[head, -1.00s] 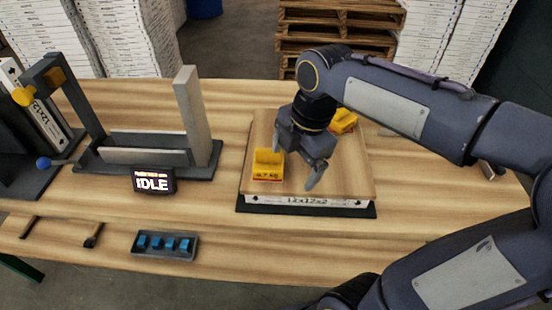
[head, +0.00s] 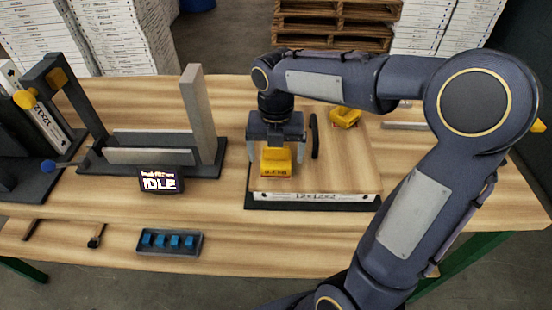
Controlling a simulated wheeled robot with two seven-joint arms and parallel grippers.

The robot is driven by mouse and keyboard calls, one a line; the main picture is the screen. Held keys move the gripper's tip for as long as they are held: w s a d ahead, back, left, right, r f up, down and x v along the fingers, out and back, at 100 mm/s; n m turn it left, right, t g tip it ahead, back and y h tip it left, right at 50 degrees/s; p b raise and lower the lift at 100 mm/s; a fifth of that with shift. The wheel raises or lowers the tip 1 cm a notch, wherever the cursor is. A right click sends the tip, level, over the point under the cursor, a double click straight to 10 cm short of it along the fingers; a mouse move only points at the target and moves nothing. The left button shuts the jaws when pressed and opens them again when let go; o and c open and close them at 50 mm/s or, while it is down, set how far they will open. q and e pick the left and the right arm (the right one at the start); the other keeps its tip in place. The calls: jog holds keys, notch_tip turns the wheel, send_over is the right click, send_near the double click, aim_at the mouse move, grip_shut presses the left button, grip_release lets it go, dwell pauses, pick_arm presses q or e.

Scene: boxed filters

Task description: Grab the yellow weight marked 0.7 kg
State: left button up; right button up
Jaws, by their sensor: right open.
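The yellow weight (head: 276,162) stands on the left part of the wooden board in the head view, its label facing me but small and blurred. My right gripper (head: 275,155) points down over it, open, with one finger on each side of the weight. I cannot tell whether the fingers touch it. A second yellow weight (head: 345,117) stands at the back right of the board, clear of the gripper. My left gripper is not in view.
The board (head: 335,176) lies on a box marked 12x12x2 (head: 315,197). A black bar (head: 314,136) lies on the board right of the gripper. A fixture with an upright plate (head: 198,115) and an IDLE display (head: 160,181) stands left. A tray of blue pieces (head: 169,242) is at front.

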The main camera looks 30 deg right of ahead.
jog(key=shift+f, duration=0.35)
jog(key=c, duration=1.6)
jog(key=shift+r, duration=0.1)
jog(key=shift+r, duration=0.1)
